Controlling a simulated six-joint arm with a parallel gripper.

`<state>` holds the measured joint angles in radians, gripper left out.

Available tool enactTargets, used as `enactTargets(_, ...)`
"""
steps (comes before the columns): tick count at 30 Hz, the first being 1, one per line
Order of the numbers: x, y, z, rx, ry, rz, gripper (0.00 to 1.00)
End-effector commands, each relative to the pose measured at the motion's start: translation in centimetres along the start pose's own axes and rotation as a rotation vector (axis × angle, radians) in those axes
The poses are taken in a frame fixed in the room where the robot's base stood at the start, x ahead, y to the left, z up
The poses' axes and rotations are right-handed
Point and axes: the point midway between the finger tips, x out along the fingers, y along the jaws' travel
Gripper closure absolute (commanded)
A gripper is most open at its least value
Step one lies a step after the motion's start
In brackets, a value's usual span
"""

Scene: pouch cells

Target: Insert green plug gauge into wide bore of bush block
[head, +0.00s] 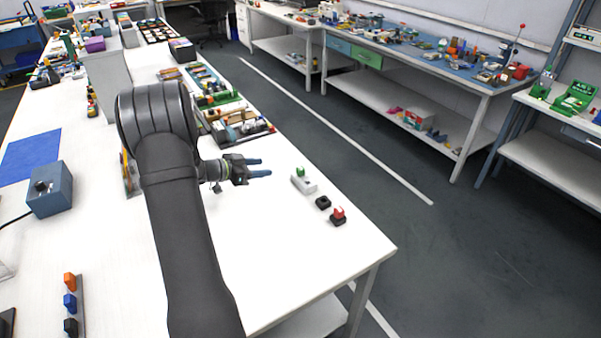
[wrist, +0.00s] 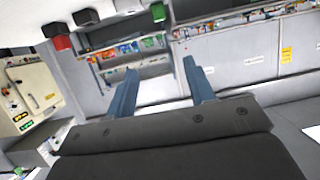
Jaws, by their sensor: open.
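A small green piece (head: 300,171), which looks like the green plug gauge, stands at the far end of a pale block (head: 307,188) on the white table. It also shows at the top of the wrist view (wrist: 158,12), beside the pale block (wrist: 128,5). Whether it sits in a bore or only on the block, I cannot tell. No bores can be made out, so I cannot tell surely which block is the bush block. My gripper (head: 262,167) is open and empty, left of the green piece and apart from it. Its two blue fingers (wrist: 160,66) are spread.
A small black block (head: 323,202) lies right of the pale block. Beyond it a red piece (head: 338,212) stands on another black block (head: 338,221) near the table's edge. Trays of parts (head: 230,115) lie behind my gripper.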

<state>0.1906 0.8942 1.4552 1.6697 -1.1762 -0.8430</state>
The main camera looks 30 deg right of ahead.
Motion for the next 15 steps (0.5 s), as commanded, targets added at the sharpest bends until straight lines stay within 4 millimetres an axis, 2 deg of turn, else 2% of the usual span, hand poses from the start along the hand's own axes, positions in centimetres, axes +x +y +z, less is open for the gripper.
enactTargets(3,-1.1,-0.7,0.9,0.004,-0.039,0.023,0.51)
enactTargets(7,-0.5,-0.7,1.3,0.003,-0.053,0.035,0.51)
enactTargets(15,5.1,-0.5,1.6,0.005,-0.052,0.037,0.51)
